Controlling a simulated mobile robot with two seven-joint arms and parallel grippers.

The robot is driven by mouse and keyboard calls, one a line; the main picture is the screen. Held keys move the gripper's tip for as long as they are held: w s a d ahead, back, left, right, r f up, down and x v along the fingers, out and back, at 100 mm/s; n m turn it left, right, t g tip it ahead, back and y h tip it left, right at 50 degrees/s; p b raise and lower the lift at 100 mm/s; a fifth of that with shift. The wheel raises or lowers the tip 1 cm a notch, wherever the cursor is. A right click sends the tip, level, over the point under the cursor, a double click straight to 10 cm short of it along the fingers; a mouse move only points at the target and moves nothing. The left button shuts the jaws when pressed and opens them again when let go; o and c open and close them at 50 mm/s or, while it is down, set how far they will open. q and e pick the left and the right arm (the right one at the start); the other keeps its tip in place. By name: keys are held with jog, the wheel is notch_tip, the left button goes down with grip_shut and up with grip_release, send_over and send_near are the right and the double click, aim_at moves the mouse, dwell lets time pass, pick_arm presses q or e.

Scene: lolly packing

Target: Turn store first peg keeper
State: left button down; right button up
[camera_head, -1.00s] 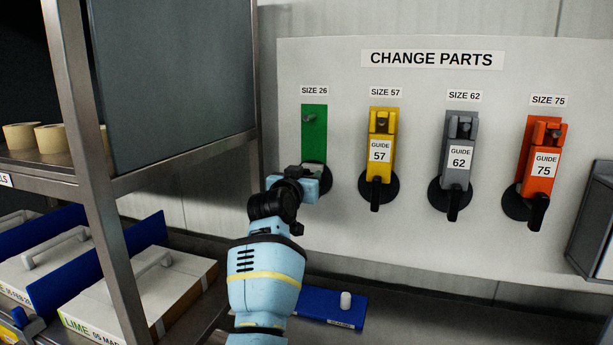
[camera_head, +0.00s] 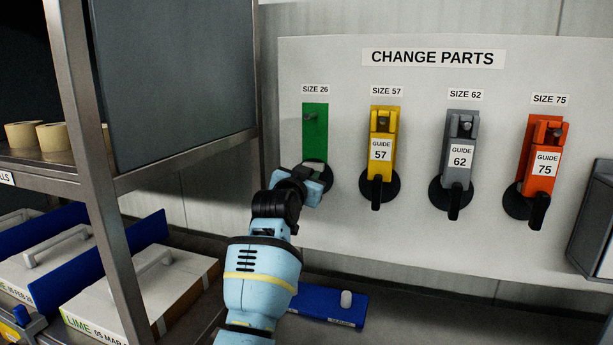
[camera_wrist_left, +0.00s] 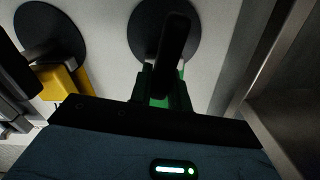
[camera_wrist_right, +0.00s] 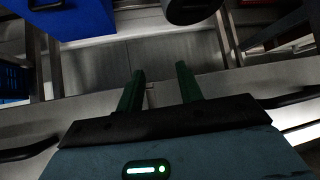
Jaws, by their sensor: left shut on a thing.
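The SIZE 26 station has a green plate (camera_head: 315,125) with a bare peg near its top. Its peg keeper (camera_head: 327,184), a black disc with a handle, is mostly hidden behind my left gripper (camera_head: 319,181). In the left wrist view the keeper's disc (camera_wrist_left: 142,28) and black handle (camera_wrist_left: 176,45) show close up, and my left gripper (camera_wrist_left: 163,88) is shut on the handle, its green fingers partly hidden by it. My right gripper (camera_wrist_right: 160,72) is open and empty in the right wrist view, away from the board.
Yellow guide 57 (camera_head: 382,149), grey guide 62 (camera_head: 460,158) and orange guide 75 (camera_head: 546,165) hang to the right, each above a black keeper with its handle down. A metal shelf post (camera_head: 95,190) stands left. A blue tray (camera_head: 322,311) lies below the board.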

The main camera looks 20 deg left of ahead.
pick_arm(q)
jog(key=m, duration=0.3)
jog(key=shift+d+f+m, duration=0.15)
jog(key=shift+d+m, duration=0.15)
jog(key=shift+m, duration=0.1)
jog(key=m, duration=0.3)
jog(key=f+m, duration=0.1)
jog(key=m, duration=0.2)
jog(key=d+m, duration=0.1)
jog(key=m, duration=0.2)
jog(key=shift+d+f+m, duration=0.1)
jog(key=shift+f+m, duration=0.25)
jog(key=shift+m, duration=0.05)
jog(key=c, duration=1.3)
grip_release()
jog(key=shift+f, duration=0.1)
